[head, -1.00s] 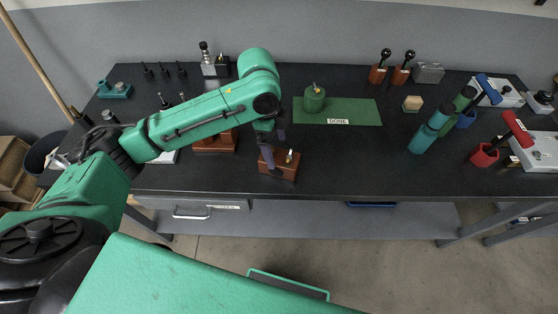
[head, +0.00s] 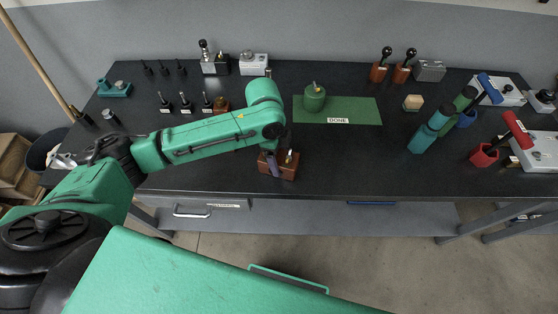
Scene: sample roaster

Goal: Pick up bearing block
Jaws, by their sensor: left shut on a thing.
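A reddish-brown block (head: 286,172) with a small brass piece on top stands near the front edge of the black bench in the head view; I take it to be the bearing block. My left gripper (head: 280,160) reaches down onto it from above and is shut on it. My right gripper is not in view.
A green mat (head: 362,112) marked DONE lies behind and right, with a green pot (head: 314,98) on its left end. Small black-handled tools (head: 186,104) stand behind my left arm. A red-handled device (head: 517,130) stands right. The bench right of the block is clear.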

